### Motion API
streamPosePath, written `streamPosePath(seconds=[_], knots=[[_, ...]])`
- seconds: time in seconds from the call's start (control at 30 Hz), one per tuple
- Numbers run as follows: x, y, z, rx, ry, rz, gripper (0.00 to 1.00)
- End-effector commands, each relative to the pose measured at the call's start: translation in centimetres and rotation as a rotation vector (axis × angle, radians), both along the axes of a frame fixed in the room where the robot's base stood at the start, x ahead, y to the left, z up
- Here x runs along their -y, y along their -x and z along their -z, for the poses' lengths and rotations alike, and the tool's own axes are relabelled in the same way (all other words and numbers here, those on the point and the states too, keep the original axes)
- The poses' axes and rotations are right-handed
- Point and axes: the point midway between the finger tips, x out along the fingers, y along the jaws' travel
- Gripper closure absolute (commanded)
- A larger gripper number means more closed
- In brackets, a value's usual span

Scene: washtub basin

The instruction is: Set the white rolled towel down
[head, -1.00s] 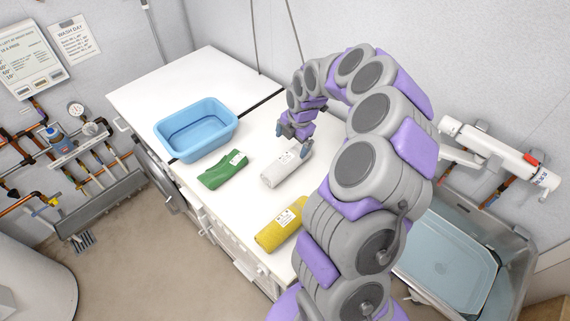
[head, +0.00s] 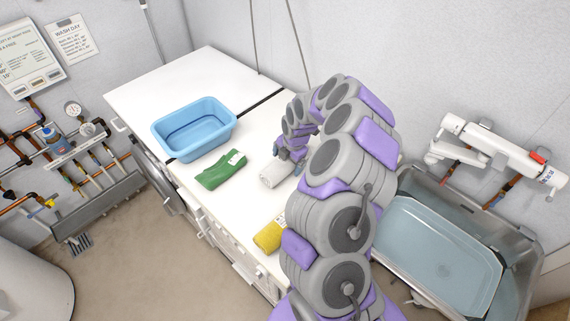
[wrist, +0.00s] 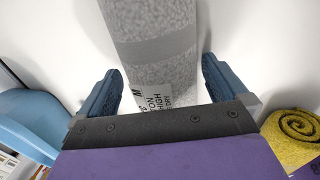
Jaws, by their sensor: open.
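The white rolled towel (head: 274,177) lies on the white worktop, between the green towel and my arm. In the wrist view the white towel (wrist: 160,45) shows a grey band and a printed label, and runs away between my fingers. My gripper (wrist: 162,82) is open, with one blue finger on each side of the towel and a gap visible on both sides. In the head view my gripper (head: 290,155) is at the towel's far right part, which it partly hides.
A green rolled towel (head: 221,170) lies to the left. A yellow rolled towel (head: 268,238) lies nearer, partly behind my arm. A blue basin (head: 196,128) stands on the worktop at the back left. A sink (head: 440,245) is at the right.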

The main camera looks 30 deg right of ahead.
Motion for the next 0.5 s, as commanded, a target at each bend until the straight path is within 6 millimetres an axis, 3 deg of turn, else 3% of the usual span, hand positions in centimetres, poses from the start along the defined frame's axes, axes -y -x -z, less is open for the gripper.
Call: streamPosePath(seconds=[0.13,0.5], knots=[[0.02,-0.03,-0.14,0.001,0.001,0.000,0.00],[0.01,-0.07,-0.15,0.002,0.000,0.000,0.35]])
